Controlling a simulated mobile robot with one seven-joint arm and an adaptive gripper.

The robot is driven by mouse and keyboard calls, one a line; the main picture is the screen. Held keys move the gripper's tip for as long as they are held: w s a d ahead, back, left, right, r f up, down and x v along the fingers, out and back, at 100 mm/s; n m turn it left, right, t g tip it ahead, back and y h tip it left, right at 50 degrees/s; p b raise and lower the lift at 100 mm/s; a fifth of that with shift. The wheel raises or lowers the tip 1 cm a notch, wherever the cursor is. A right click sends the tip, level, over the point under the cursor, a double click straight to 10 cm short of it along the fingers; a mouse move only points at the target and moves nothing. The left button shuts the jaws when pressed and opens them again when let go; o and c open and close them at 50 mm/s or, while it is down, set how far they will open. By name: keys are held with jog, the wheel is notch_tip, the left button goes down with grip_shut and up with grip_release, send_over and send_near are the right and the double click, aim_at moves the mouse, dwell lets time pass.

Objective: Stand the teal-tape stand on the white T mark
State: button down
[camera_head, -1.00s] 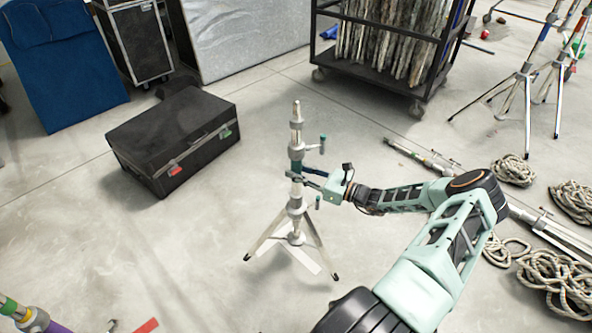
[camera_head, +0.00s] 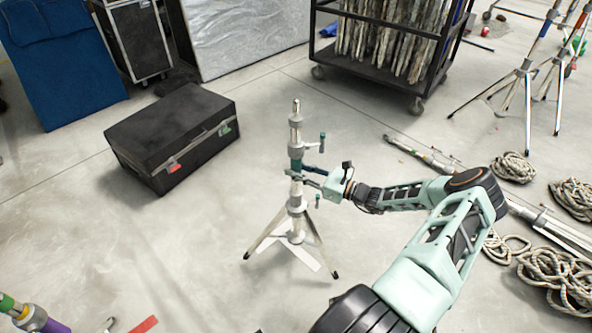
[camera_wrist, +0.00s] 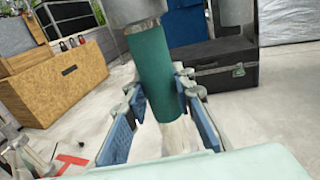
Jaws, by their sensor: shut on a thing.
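The teal-tape stand (camera_head: 296,208) is a pale metal tripod stand. It is upright with its legs spread on the floor, and its teal tape band (camera_head: 296,165) is on the column. My gripper (camera_head: 298,174) reaches in from the right and is shut on the column around the teal band's lower part. In the wrist view the teal band (camera_wrist: 155,62) rises between the blue-padded fingers. The white T mark (camera_head: 307,260) lies on the floor under the stand, partly hidden by its legs and column; exactly how the feet sit on it is hard to tell.
A black case (camera_head: 172,135) stands at left, and a wheeled rack (camera_head: 398,93) at the back. Coiled ropes (camera_head: 553,278) and a lying pole (camera_head: 420,154) are on the right. More tripod stands (camera_head: 527,90) stand back right. The floor left of the stand is clear.

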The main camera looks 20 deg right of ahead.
jog(key=shift+f+b, duration=1.25)
dwell(2.0)
jog(key=c, duration=1.6)
grip_release()
jog(key=shift+f, duration=0.1)
jog(key=shift+s+f, duration=0.1)
jog(key=shift+f, duration=0.3)
jog(key=v, duration=1.2)
jog(key=shift+r, duration=0.3)
